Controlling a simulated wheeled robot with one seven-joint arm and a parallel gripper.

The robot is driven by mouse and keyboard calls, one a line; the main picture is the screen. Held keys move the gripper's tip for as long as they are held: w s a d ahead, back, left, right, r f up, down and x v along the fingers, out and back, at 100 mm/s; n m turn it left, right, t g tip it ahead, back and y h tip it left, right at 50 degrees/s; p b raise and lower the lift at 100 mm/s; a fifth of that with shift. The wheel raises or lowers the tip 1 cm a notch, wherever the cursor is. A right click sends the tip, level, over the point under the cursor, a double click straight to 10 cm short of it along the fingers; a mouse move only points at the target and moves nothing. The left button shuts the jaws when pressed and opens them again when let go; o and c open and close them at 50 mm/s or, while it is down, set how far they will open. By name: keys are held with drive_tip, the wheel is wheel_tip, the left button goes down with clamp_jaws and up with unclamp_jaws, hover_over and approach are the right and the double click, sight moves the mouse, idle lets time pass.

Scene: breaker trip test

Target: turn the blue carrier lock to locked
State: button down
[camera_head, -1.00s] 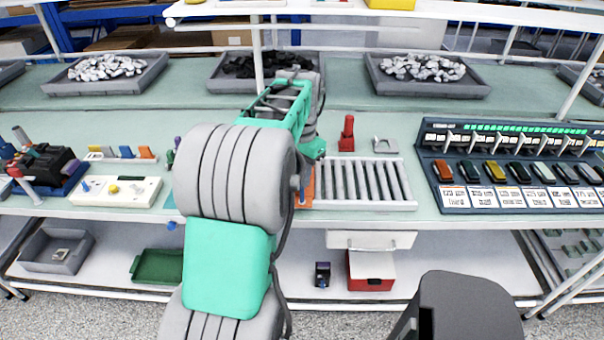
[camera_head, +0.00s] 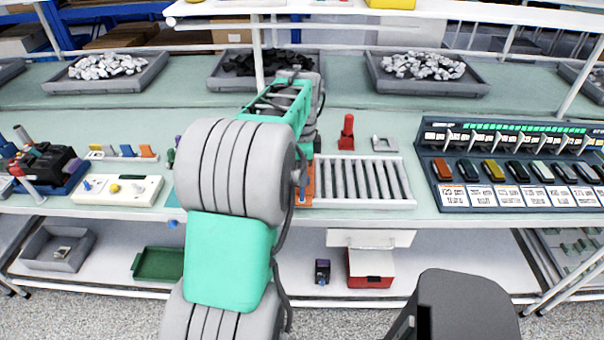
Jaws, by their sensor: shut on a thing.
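My gripper is hidden behind my own arm, so neither its jaws nor what lies between them shows. My arm reaches over the workbench (camera_head: 450,130), with its far links near the middle. I cannot make out the blue carrier lock for sure. An orange part (camera_head: 305,186) shows just right of my arm, at the left end of a grey roller rack (camera_head: 360,182); the area left of it is covered by my arm. A small blue piece (camera_head: 173,224) shows at the bench's front edge, left of my arm; I cannot tell what it belongs to.
A red upright part (camera_head: 346,133) and a small grey bracket (camera_head: 385,144) stand behind the rollers. A dark breaker panel (camera_head: 428,170) is on the right. A white board (camera_head: 140,190) with a blue and a yellow knob lies left. Grey trays (camera_head: 470,88) line the back.

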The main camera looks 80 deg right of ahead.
drive_tip(key=shift+d+m, duration=0.1)
drive_tip(key=shift+m, duration=0.3)
drive_tip(key=c, duration=1.4)
unclamp_jaws()
drive_tip(key=shift+c, duration=0.2)
wheel_tip(320, 180, up, 8)
drive_tip(key=shift+f+b, duration=0.1)
drive_tip(key=shift+b, duration=0.3)
